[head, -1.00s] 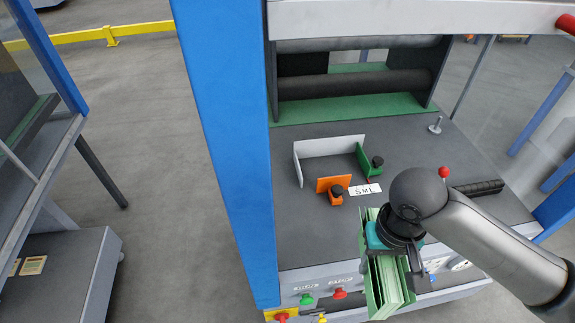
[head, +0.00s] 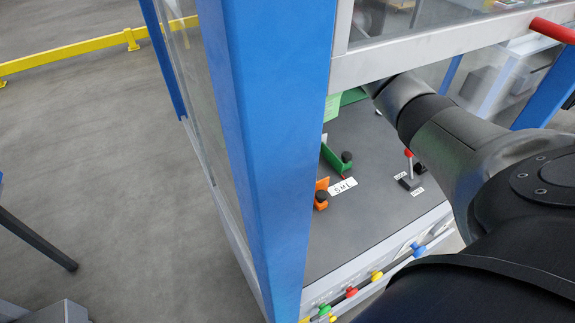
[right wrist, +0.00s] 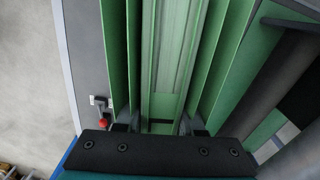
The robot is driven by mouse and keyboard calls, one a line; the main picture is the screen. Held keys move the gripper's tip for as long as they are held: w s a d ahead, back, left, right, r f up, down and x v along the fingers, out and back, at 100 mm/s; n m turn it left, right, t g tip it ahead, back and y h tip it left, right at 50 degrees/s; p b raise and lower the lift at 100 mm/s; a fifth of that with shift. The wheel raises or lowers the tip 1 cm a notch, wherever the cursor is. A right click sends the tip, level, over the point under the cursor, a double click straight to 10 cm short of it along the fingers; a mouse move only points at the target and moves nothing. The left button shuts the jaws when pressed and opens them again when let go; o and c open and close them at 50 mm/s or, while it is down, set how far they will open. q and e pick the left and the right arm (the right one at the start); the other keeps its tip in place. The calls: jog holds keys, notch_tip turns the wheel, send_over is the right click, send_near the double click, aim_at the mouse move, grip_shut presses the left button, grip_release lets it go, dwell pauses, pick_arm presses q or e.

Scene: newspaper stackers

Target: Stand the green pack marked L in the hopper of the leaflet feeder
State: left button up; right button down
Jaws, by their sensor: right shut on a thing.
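The green pack (right wrist: 165,60) is in my right gripper (right wrist: 158,125), which is shut on it in the right wrist view. Its upright green sheets run away from the fingers, and no L mark shows. In the head view my right arm reaches into the machine, with its gripper hidden behind the frame and blue post. A light green patch (head: 331,107) beside the post may be the pack; I cannot tell. Of the feeder hopper, the green guide (head: 335,160), orange guide (head: 321,187) and S M L label (head: 343,186) show. My left gripper is not in view.
A blue post (head: 270,150) and grey crossbar (head: 430,48) stand close in front. A red-knobbed lever (head: 409,170) stands on the dark deck (head: 375,205). Coloured buttons (head: 352,292) line the front edge. Open floor lies left.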

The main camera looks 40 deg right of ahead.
jog(key=shift+w+d+r+m, duration=0.2)
jog(key=shift+w+r+m, duration=0.2)
jog(key=shift+r+m, duration=0.1)
jog(key=shift+w+f, duration=0.15)
jog(key=f+b, duration=0.1)
jog(key=f, duration=0.4)
jog(key=f+b, duration=0.1)
jog(key=f, duration=0.4)
jog(key=f+b, duration=0.1)
jog(key=f, duration=0.4)
jog(key=shift+w+d+b, duration=0.2)
jog(key=shift+d+b, duration=0.05)
jog(key=shift+b, duration=0.05)
notch_tip(320, 180, down, 4)
jog(key=shift+f+b, duration=0.25)
jog(key=shift+b, duration=0.45)
jog(key=shift+f, duration=0.2)
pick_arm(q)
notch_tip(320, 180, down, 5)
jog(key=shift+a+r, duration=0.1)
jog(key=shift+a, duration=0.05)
pick_arm(e)
jog(key=shift+r, duration=0.1)
jog(key=c, duration=0.5)
grip_release()
jog(key=shift+f, duration=0.2)
